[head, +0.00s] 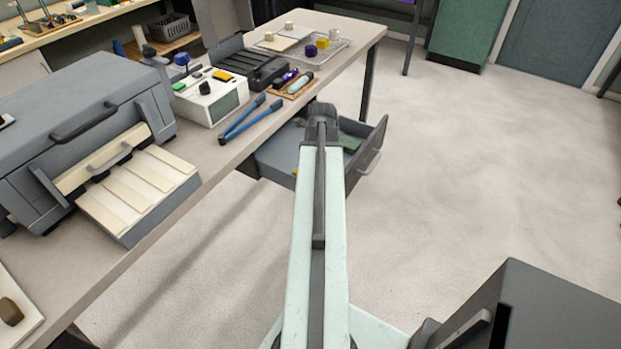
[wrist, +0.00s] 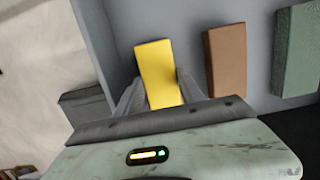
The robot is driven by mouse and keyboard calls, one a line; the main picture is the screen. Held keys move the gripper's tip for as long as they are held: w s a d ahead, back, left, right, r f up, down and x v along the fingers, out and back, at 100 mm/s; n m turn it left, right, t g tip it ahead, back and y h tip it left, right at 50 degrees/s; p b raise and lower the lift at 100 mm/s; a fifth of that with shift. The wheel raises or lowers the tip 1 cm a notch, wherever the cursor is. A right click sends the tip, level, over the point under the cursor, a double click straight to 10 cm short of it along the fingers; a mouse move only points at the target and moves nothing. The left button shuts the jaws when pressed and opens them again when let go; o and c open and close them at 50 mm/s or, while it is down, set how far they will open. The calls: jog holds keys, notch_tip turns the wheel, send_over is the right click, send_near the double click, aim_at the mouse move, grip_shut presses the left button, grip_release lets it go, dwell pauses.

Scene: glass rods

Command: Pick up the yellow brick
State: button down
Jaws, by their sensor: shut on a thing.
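The yellow brick (wrist: 157,68) is a plain block in the middle of the wrist view, over the grey drawer floor. My gripper (wrist: 160,92) has one finger on each side of it and is shut on it. How far the brick is from the drawer floor cannot be told. In the head view my gripper (head: 321,112) is over the open drawer (head: 275,156), and my own arm hides most of the brick. A small yellow patch shows at the arm's left edge.
A brown brick (wrist: 227,60) and a green brick (wrist: 297,50) lie right of the yellow one in the drawer. Drawer walls surround them. Blue-handled tongs (head: 247,120) lie on the bench above. Open floor (head: 480,150) is at right.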

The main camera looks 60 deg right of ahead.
notch_tip(320, 180, up, 10)
jog(key=p, duration=1)
jog(key=shift+r, duration=0.15)
